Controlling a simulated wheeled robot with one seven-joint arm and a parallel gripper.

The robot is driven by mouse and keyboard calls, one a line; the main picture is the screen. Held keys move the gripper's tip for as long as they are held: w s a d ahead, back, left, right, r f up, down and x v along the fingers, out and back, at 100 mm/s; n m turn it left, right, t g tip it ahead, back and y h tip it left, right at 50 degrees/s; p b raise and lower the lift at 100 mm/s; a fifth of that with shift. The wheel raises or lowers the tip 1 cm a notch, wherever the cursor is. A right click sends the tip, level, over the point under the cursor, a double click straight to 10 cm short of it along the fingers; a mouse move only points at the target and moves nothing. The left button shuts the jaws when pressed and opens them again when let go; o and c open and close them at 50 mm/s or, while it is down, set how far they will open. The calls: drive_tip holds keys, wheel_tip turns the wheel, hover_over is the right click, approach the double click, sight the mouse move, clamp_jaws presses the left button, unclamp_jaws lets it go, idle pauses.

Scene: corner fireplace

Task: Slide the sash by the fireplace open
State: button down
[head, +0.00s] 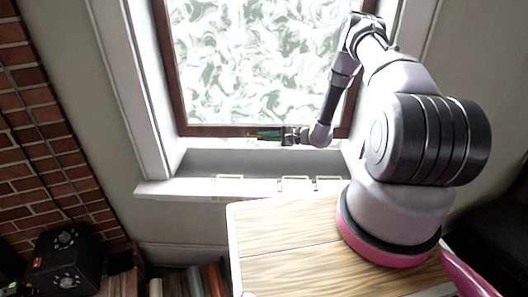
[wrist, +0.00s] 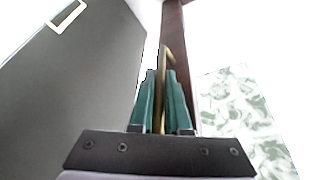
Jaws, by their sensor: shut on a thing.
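The sash (head: 215,131) by the fireplace has a dark reddish-brown frame and pale green-white patterned glass (head: 255,60). Its bottom rail lies a little above the sill; whether a gap is open beneath it I cannot tell. In the wrist view the brown rail (wrist: 173,35) runs away from my gripper, with the glass on the right. My gripper (head: 268,134) is at the bottom rail, reaching in from the right. In the wrist view my gripper (wrist: 161,105) has its green fingers shut on a thin brass handle (wrist: 166,70), which stands up between them.
A white sill (head: 170,188) juts out below the window, with several brass-coloured rectangular pulls (head: 295,180) along it. The brick fireplace wall (head: 40,120) is on the left. A black box with knobs (head: 65,262) and several upright books (head: 195,280) stand at lower left.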

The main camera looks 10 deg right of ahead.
sight(264, 98)
wheel_tip(264, 98, up, 17)
drive_tip(key=shift+r, duration=0.1)
drive_tip(key=shift+w, duration=0.1)
drive_tip(key=c, duration=1.2)
unclamp_jaws()
drive_tip(key=shift+o, duration=0.2)
drive_tip(key=v, duration=1.1)
